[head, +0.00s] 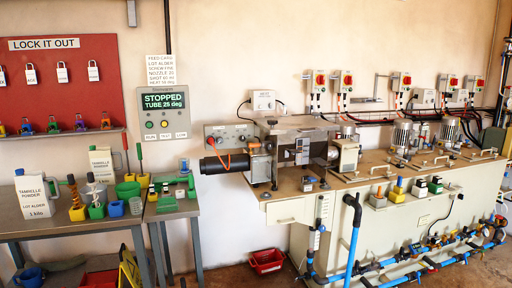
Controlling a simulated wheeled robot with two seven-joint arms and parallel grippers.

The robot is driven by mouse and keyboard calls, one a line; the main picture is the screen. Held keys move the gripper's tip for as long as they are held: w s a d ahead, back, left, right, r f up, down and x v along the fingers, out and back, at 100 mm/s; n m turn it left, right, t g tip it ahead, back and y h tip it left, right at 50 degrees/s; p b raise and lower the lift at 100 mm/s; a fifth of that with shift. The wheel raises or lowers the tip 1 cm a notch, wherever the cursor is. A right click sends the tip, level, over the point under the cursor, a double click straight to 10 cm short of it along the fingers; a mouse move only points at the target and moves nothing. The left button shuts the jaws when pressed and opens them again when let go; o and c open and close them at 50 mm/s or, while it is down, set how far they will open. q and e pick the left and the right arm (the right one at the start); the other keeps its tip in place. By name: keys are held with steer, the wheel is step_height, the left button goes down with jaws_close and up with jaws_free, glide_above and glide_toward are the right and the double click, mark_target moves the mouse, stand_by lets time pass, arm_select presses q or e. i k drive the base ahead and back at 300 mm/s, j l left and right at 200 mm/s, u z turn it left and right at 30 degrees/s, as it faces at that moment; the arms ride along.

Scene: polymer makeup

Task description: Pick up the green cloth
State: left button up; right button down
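I cannot make out a green cloth for certain. A small flat green item (166,204) lies on the small grey table right of the workbench, too small to tell whether it is cloth. Green objects nearby include a green cup (128,190) on the left workbench and a dark green device (176,182) on the small table. Neither of my grippers is in the head view.
The left workbench (75,228) holds two white jugs and several small coloured blocks. A grey machine (290,150) stands on a long cabinet at right. Blue pipes (352,240) run in front of it. A red bin (267,262) sits on the floor.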

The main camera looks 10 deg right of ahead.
mark_target(167, 204)
steer(key=i+j+z, duration=0.1)
steer(key=z, duration=0.3)
steer(key=i+j+z, duration=0.1)
steer(key=j+z, duration=0.15)
steer(key=z, duration=0.15)
steer(key=i+j+z, duration=0.15)
steer(key=j, duration=0.35)
steer(key=i+j+z, duration=0.2)
steer(key=j, duration=0.35)
steer(key=j+z, duration=0.15)
steer(key=j, duration=0.9)
steer(key=i+j, duration=0.15)
steer(key=j, duration=0.4)
